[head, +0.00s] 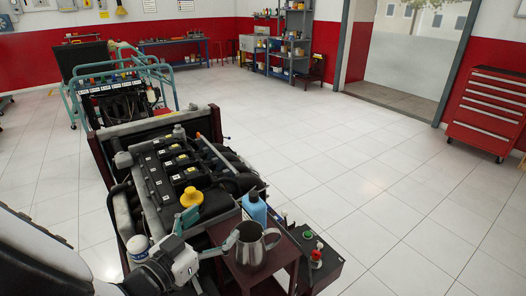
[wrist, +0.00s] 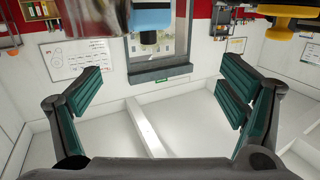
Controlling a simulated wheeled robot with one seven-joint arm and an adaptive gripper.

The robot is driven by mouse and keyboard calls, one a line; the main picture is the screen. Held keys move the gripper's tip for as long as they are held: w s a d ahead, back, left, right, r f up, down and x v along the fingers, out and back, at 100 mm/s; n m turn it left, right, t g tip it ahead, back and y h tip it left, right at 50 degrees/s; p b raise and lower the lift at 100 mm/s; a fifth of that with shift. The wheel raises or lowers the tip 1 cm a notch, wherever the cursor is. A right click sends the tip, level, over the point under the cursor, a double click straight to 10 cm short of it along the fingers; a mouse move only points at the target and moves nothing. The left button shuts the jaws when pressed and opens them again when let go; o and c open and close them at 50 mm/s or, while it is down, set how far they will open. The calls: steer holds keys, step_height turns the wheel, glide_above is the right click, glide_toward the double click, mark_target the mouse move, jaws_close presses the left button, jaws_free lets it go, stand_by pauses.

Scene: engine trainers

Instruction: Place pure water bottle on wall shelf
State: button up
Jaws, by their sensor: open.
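A light blue bottle (head: 254,207) stands upright on a small dark red stand (head: 238,272), beside the engine and just behind a metal jug (head: 257,246). Its label cannot be read. My gripper (head: 205,234) is open and empty, left of the jug and bottle. In the wrist view, the teal-padded fingers of my gripper (wrist: 162,82) are wide apart with nothing between them; the blue bottle (wrist: 152,18) shows beyond them at the top edge. A small wall shelf (head: 265,15) with several items is on the far red wall.
The engine trainer (head: 165,170) with a yellow cap (head: 191,197) lies beside my arm. A second engine trainer (head: 122,95) stands farther left. A grey shelf unit (head: 296,45) is at the back and a red tool cabinet (head: 487,112) at right. The tiled floor (head: 345,165) is clear.

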steer(key=s, duration=0.1)
glide_toward(250, 197)
steer(key=x, duration=0.3)
steer(key=shift+h, duration=0.4)
steer(key=shift+x, duration=3.45)
steer(key=shift+a+f, duration=0.1)
steer(key=shift+c, duration=0.6)
jaws_close()
